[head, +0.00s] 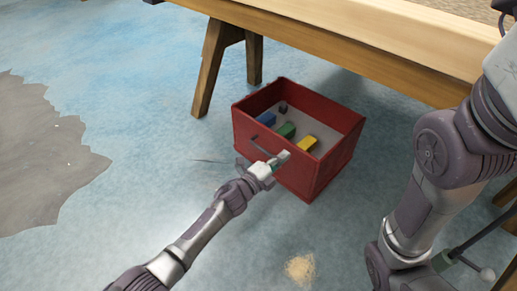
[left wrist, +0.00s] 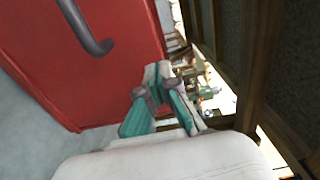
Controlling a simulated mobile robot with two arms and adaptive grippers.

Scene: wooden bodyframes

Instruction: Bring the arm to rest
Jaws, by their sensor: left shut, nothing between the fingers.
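My left arm comes in from the lower left in the head view. Its gripper (head: 281,158) is in front of the near side of a red box (head: 316,172), close to its rim. In the left wrist view the gripper's fingers (left wrist: 163,92) are shut with nothing between them, and the red box face with a dark handle (left wrist: 88,32) is beside them. I cannot tell whether the fingers touch the box.
The red box is open-topped and holds a blue block (head: 266,118), a green block (head: 286,130), a yellow block (head: 306,144) and a small dark block (head: 283,107). A wooden bench (head: 350,42) stands behind it. The blue floor (head: 120,150) to the left is clear.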

